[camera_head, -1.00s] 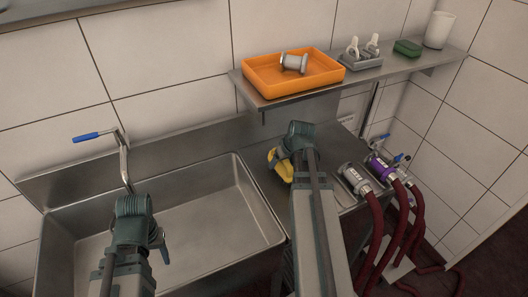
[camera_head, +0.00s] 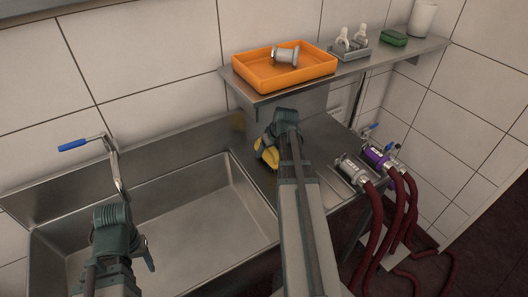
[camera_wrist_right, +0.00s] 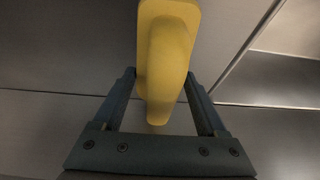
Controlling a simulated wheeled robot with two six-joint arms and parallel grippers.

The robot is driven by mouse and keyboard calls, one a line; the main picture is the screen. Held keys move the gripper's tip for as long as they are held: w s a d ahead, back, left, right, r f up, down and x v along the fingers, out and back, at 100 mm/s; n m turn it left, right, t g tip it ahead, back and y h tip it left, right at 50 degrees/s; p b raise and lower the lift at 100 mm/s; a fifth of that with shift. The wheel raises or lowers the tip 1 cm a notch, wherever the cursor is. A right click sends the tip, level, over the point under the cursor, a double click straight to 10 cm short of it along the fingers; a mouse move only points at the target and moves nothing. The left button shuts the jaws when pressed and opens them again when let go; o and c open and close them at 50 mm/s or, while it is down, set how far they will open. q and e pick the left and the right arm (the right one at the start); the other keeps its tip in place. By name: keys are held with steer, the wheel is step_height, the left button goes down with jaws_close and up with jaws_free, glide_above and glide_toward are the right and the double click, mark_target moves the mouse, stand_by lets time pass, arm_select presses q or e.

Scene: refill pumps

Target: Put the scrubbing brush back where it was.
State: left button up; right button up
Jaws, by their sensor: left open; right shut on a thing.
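The yellow scrubbing brush (camera_head: 267,153) is in my right gripper (camera_head: 272,146), over the metal counter between the sink and the hose fittings. In the right wrist view the brush (camera_wrist_right: 166,55) stands between the two dark fingers (camera_wrist_right: 161,78), its rounded yellow body toward me. Its bristles are hidden. I cannot tell whether it touches the counter. My left gripper (camera_head: 146,252) is open and empty over the left part of the sink; its fingers are mostly hidden behind my wrist.
A metal sink (camera_head: 190,215) lies left of the counter, with a blue-handled tap (camera_head: 100,145). The shelf above holds an orange tray (camera_head: 285,82), a grey holder (camera_head: 348,52), a green sponge (camera_head: 393,38) and a white cup (camera_head: 423,18). Hoses (camera_head: 385,215) hang at right.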

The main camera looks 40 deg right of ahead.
steer(key=shift+w+f, duration=0.1)
steer(key=o, duration=1.5)
steer(key=shift+r+p, duration=0.35)
steer(key=shift+r, duration=0.15)
steer(key=p+v, duration=0.2)
steer(key=shift+r, duration=0.25)
steer(key=s, duration=0.8)
steer(key=s+a, duration=0.1)
steer(key=s, duration=0.3)
steer(key=shift+s+a+f, duration=0.1)
steer(key=shift+s+f, duration=0.05)
steer(key=shift+s, duration=0.1)
